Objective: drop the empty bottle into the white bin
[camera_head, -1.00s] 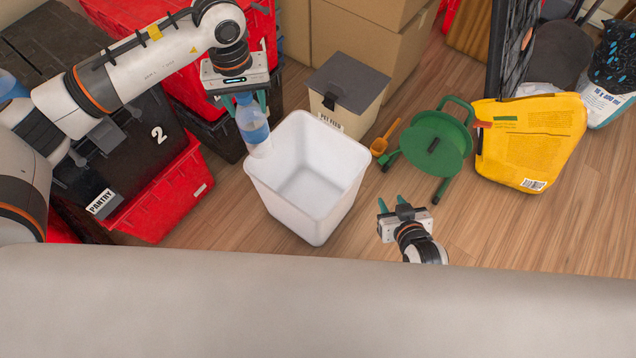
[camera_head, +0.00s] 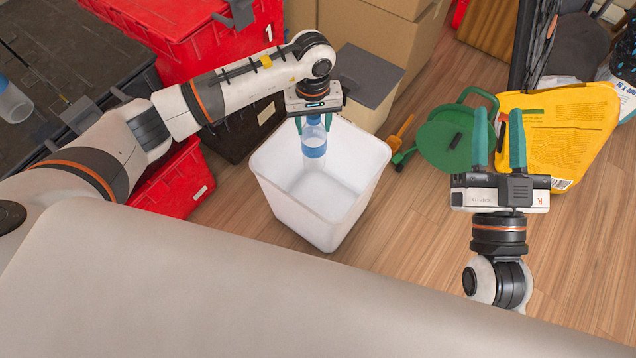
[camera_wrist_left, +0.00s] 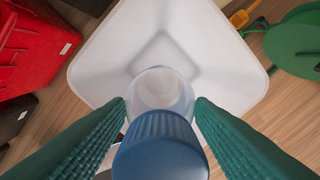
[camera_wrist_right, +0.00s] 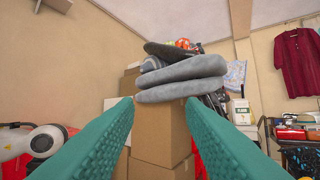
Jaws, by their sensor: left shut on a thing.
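The bin looks empty inside. My right gripper (camera_head: 499,140) is open and empty, to the right of the bin, with its fingers pointing up in the head view. In the right wrist view nothing is between its fingers.
Red totes (camera_head: 185,40) stand left of the bin. A green reel (camera_head: 445,143), an orange scoop (camera_head: 402,133) and a yellow bag (camera_head: 572,125) are to the right. Another bottle (camera_head: 12,100) shows at far left.

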